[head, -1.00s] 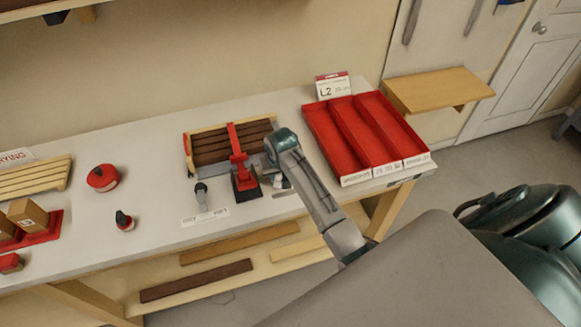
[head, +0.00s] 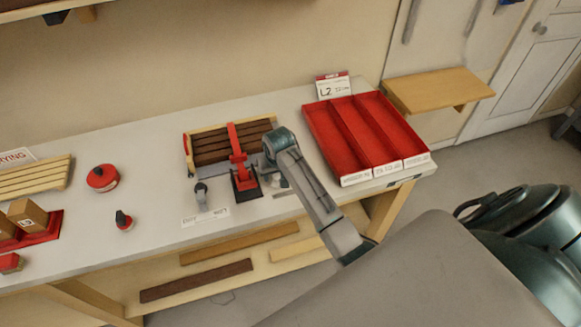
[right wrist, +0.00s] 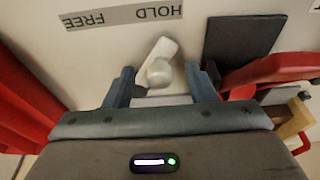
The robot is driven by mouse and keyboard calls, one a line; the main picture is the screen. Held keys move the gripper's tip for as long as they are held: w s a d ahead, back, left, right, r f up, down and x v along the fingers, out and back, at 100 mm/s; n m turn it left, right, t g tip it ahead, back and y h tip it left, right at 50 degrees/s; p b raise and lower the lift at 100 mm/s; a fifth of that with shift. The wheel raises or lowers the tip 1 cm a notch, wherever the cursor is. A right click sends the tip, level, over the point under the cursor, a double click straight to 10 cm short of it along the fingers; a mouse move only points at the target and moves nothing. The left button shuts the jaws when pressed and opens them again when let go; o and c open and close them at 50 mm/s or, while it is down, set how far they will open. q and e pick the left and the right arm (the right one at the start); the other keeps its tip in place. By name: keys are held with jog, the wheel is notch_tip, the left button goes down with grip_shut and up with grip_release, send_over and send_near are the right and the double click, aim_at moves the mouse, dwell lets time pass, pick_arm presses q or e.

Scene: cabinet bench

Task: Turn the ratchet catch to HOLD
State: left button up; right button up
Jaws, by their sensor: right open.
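The ratchet catch (right wrist: 164,50) is a small pale lever with a round knob, seen in the right wrist view. A grey label (right wrist: 122,16) reading HOLD and FREE, upside down in that view, lies beyond it. The lever tilts toward the HOLD side. My right gripper (right wrist: 158,70) is open, with one finger on each side of the knob; contact cannot be told. In the head view my right gripper (head: 272,181) is low over the bench, right of the red clamp (head: 238,150), and the arm mostly hides the catch. My left gripper is not in view.
The red clamp's dark base is close beside my right gripper. A red three-channel tray (head: 345,140) stands to the right. Another small grey lever (head: 202,195) with a label (head: 205,215) is left of the clamp. A red round object (head: 102,178) sits farther left.

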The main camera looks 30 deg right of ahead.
jog(key=shift+r, duration=4.45)
jog(key=s+f+n, duration=0.1)
jog(key=s+f, duration=0.2)
jog(key=s, duration=0.4)
jog(key=s+f+n, duration=0.1)
jog(key=s+f, duration=0.1)
jog(key=s, duration=0.5)
jog(key=s+a+r+n, duration=0.2)
jog(key=s, duration=1.8)
notch_tip(320, 180, down, 36)
jog(key=d+b, duration=0.3)
jog(key=b, duration=0.5)
jog(key=s+f+b, duration=0.2)
jog(key=s+f, duration=0.4)
jog(key=f, duration=0.3)
jog(key=s+f+g+b, duration=0.1)
jog(key=s+f+b, duration=0.1)
jog(key=s+f, duration=0.4)
jog(key=s+d+f+b, duration=0.1)
jog(key=s+f, duration=0.5)
jog(key=f, duration=0.6)
jog(key=shift+s+m+g+b, duration=0.15)
jog(key=shift+m+g+b, duration=0.2)
jog(key=shift+b, duration=0.4)
